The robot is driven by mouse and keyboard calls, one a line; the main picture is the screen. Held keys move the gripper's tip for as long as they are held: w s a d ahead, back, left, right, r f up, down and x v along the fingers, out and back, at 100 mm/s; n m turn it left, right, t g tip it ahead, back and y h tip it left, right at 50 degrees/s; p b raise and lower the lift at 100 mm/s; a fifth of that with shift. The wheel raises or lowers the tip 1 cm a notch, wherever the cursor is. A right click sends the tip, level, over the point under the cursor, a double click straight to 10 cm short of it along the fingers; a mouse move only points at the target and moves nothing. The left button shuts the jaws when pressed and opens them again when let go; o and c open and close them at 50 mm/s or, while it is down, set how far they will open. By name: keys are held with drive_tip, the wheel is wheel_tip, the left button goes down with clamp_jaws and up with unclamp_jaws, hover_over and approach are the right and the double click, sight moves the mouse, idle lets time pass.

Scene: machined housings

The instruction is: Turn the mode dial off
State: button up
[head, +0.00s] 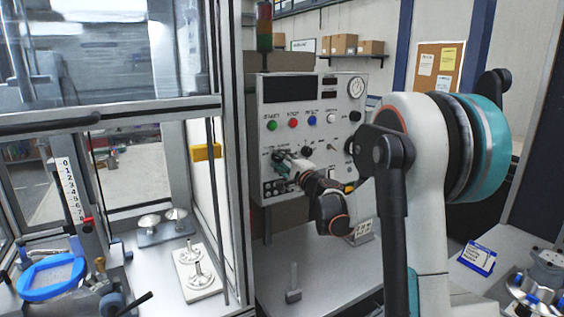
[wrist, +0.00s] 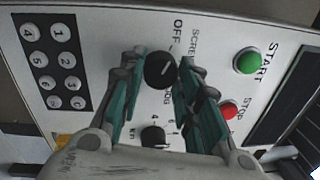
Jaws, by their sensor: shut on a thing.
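The mode dial (wrist: 160,70) is a round black knob on the light control panel (head: 310,88), with the word OFF printed beside it and partly hidden lettering around it. My gripper (wrist: 161,64) has its two teal fingers on either side of this dial, shut on it. A thin pale mark shows on the knob, toward its upper right side in the wrist view; which label it meets is hard to tell. In the head view my gripper (head: 280,157) reaches the panel's lower left and hides the dial.
A second black dial (wrist: 153,137) marked kN sits close by. A keypad (wrist: 56,60), a green START button (wrist: 247,61) and a red STOP button (wrist: 228,108) flank the fingers. A glazed machine frame (head: 232,180) stands left of the panel.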

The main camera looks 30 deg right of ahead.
drive_tip(key=o, duration=1.1)
drive_tip(key=s, duration=0.8)
drive_tip(key=s+f, duration=0.1)
drive_tip(key=s, duration=0.3)
drive_tip(key=shift+d, duration=0.25)
